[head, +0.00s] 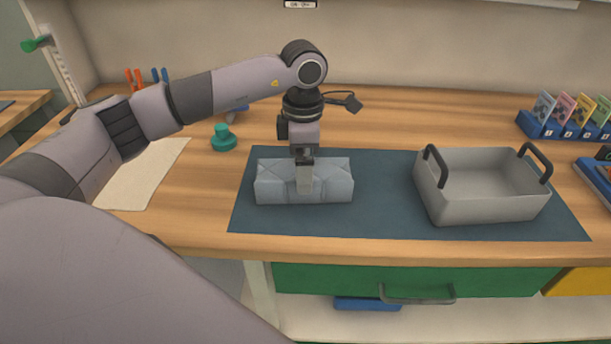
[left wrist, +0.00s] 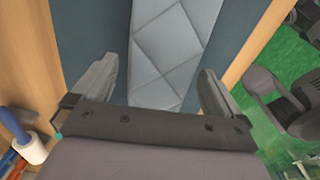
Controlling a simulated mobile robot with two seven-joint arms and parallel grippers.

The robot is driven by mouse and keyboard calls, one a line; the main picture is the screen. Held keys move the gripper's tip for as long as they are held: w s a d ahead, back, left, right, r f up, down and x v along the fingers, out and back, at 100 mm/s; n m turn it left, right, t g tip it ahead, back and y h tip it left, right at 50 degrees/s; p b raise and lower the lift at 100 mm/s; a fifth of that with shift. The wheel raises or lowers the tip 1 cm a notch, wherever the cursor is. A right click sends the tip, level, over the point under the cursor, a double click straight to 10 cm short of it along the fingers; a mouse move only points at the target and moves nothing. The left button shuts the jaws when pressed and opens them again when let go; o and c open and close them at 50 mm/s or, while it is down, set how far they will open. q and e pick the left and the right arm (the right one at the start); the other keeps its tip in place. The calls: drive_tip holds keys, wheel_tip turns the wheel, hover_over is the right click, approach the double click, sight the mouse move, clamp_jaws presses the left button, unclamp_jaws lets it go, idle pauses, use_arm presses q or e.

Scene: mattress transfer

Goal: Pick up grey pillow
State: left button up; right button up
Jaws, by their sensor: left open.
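The grey pillow (head: 329,182) is a light grey-blue padded block with crossing seams, lying on the left part of the dark blue mat (head: 385,212). My left gripper (head: 304,185) points down at the pillow from above, in front of its middle in the head view. In the left wrist view the pillow (left wrist: 168,50) runs between the two spread fingers of the gripper (left wrist: 158,88), with a finger on each side. The jaws are open. I cannot tell whether the fingers touch the pillow. My right gripper is in neither view.
A grey open bin (head: 483,205) with two dark handles stands on the mat at the right. A teal knob-like object (head: 223,138) and a pale sheet (head: 143,174) are at the left. A blue card rack (head: 563,127) is at the back right. Bare mat lies between pillow and bin.

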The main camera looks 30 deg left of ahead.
use_arm(q)
wheel_tip(320, 180, down, 4)
drive_tip(key=shift+s+f, duration=0.1)
drive_tip(key=c, duration=0.7)
drive_tip(key=shift+c, duration=0.5)
